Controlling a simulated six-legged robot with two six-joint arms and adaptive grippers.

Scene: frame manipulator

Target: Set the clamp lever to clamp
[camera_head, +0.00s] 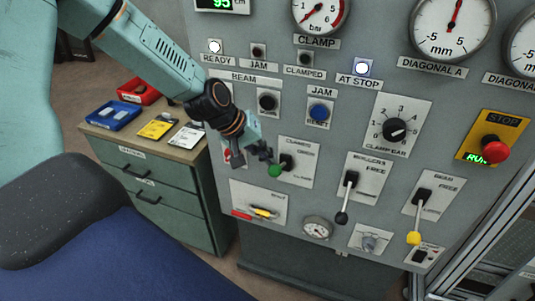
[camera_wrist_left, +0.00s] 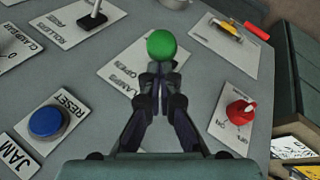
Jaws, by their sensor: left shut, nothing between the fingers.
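The clamp lever has a green ball knob (camera_head: 275,170) and a dark base on a pale plate (camera_head: 303,170) marked CLAMPS and OPEN. The knob sits at the lower left of the base. In the left wrist view the green knob (camera_wrist_left: 161,43) is just beyond my fingertips and hides the lever's shaft. My left gripper (camera_head: 264,156) is shut and empty, its fingertips close beside the knob; I cannot tell if they touch it. In the left wrist view its fingers (camera_wrist_left: 160,75) meet in front of the plate. My right gripper is not in view.
A red switch (camera_wrist_left: 240,111) is close to my left gripper. A black-knobbed rollers lever (camera_head: 342,217) and a yellow-knobbed beam lever (camera_head: 414,238) stand to the right. A blue reset button (camera_head: 319,112) is above. A drawer cabinet (camera_head: 165,205) stands at left.

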